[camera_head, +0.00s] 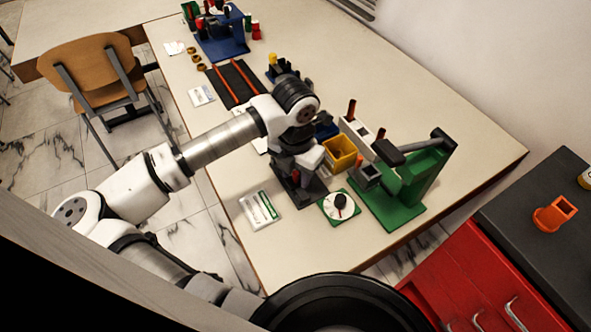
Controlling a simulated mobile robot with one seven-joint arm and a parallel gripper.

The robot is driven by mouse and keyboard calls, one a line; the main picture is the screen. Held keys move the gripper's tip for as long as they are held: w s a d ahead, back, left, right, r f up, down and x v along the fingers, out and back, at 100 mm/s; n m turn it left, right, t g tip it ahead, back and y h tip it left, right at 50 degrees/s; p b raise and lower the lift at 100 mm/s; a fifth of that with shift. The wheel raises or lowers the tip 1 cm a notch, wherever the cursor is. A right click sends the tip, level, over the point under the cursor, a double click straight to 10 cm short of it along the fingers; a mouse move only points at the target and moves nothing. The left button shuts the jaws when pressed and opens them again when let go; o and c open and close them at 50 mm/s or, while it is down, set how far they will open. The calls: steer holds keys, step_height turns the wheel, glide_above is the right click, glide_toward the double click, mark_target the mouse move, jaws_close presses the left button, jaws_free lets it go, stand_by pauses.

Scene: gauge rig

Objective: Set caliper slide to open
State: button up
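I cannot pick out the caliper slide with certainty. A black board with two orange-red strips (236,84) lies on the table behind my arm and may be a slide fixture. My gripper (297,186) is low over the table's near part, just left of a yellow open box and behind a round dial. A dark grey part with a small red piece shows at its lower end. My wrist and arm hide what lies directly beneath, and the fingers cannot be made out.
A green press-like stand (412,185) stands right of the gripper. The yellow box (340,152), a white dial on a green base (339,206) and a white card (260,211) are close by. A blue rig (222,42) is at the back. The table's right side is clear.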

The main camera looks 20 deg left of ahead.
steer(key=shift+c, duration=0.5)
jaws_close()
steer(key=shift+f, duration=0.1)
steer(key=shift+s+d+f+b, duration=0.1)
steer(key=shift+d+b, duration=0.05)
steer(key=shift+b, duration=0.35)
steer(key=shift+s+d+b, duration=0.55)
steer(key=shift+d+b, duration=0.15)
steer(key=shift+b, duration=0.15)
steer(key=shift+s+d, duration=0.3)
steer(key=shift+d, duration=0.1)
steer(key=shift+o, duration=0.5)
jaws_free()
steer(key=shift+r, duration=0.2)
